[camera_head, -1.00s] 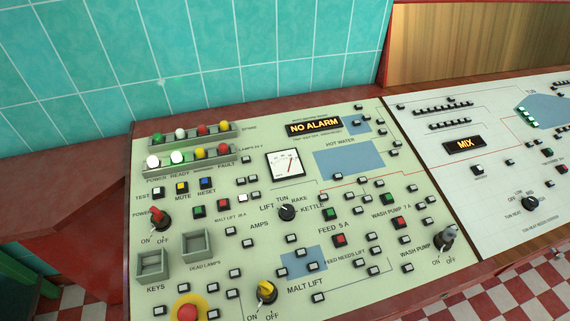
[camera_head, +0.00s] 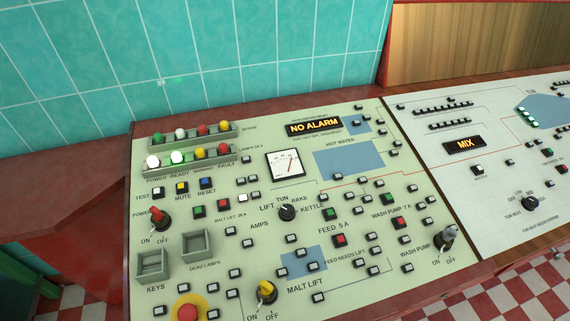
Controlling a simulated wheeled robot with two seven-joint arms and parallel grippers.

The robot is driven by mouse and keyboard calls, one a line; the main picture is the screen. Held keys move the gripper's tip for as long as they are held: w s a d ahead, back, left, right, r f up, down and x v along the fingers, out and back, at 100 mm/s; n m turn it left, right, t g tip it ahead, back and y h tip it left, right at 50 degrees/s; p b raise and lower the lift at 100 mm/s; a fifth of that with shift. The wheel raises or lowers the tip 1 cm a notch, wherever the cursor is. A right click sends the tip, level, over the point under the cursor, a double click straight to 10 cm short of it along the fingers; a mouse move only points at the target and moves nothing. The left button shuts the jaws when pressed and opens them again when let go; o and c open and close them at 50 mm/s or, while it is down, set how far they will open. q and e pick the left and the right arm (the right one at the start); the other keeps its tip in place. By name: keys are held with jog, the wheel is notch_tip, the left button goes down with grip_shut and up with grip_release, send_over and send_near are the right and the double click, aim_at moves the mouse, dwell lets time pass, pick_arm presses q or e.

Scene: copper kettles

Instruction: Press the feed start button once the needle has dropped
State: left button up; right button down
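The control panel (camera_head: 215,274) is pale green. The feed group, labelled FEED 5 A, has a green button (camera_head: 330,213) above the label and a red button (camera_head: 339,240) below it. The green one appears to be the feed start button. A white square meter (camera_head: 285,164) stands at the panel's upper middle. Its thin red needle is upright with a slight lean to the right; the scale is too small to read. The yellow MALT LIFT switch (camera_head: 267,291) is at the front. Neither of my grippers is in view.
The alarm display (camera_head: 314,126) reads NO ALARM. A red mushroom button (camera_head: 188,313) is at the front edge. A second panel (camera_head: 500,150) with a MIX display adjoins right. Nothing covers the feed buttons.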

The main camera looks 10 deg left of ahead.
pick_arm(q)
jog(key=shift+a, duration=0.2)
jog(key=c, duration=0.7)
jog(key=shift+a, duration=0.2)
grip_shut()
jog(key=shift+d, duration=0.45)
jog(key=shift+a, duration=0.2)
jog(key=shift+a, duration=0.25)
